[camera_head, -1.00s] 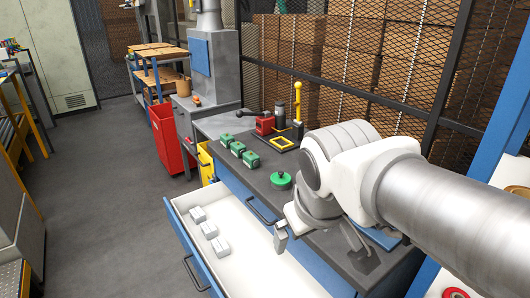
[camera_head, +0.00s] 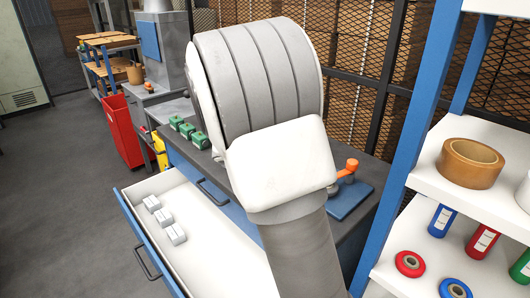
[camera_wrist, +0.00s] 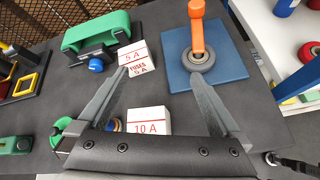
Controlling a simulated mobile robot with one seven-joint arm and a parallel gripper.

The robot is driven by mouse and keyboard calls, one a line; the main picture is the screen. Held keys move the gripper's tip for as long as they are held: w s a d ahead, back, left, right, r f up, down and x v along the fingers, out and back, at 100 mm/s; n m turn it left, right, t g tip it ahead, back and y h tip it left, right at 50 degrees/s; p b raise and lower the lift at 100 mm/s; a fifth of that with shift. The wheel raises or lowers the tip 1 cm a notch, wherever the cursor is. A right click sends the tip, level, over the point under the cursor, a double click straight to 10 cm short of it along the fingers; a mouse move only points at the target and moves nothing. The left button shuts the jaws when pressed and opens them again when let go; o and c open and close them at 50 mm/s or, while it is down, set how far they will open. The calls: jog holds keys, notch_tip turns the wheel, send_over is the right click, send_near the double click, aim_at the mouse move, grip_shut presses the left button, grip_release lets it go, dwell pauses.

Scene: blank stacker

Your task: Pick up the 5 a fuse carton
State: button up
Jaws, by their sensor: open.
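The 5 A fuse carton (camera_wrist: 136,60) is a small white box with a red stripe and red lettering. It stands on the dark bench top in the wrist view, just beyond my left fingertip. My gripper (camera_wrist: 160,75) is open and empty, its two grey fingers spread wide. A second white carton marked 10 A (camera_wrist: 148,122) shows closer to the palm, between the fingers, its lower part hidden by the gripper body. In the head view my arm covers both cartons and my gripper.
A green-handled device (camera_wrist: 95,32) stands left of the 5 A carton. A blue plate (camera_wrist: 222,62) with an orange-handled tool lies right. In the head view, an open drawer (camera_head: 205,232) holds grey boxes, and shelves (camera_head: 450,185) carry a tape roll (camera_head: 470,163).

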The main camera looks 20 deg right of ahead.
jog(key=w+f+n+t+h, duration=0.2)
jog(key=w+f+n, duration=0.2)
jog(key=w+n, duration=0.15)
jog(key=shift+m, duration=0.25)
jog(key=b+x, duration=0.2)
jog(key=x, duration=1.5)
jog(key=shift+w+d+f+b, duration=0.2)
jog(key=shift+f+b, duration=0.05)
jog(key=shift+b, duration=0.1)
jog(key=c, duration=1.2)
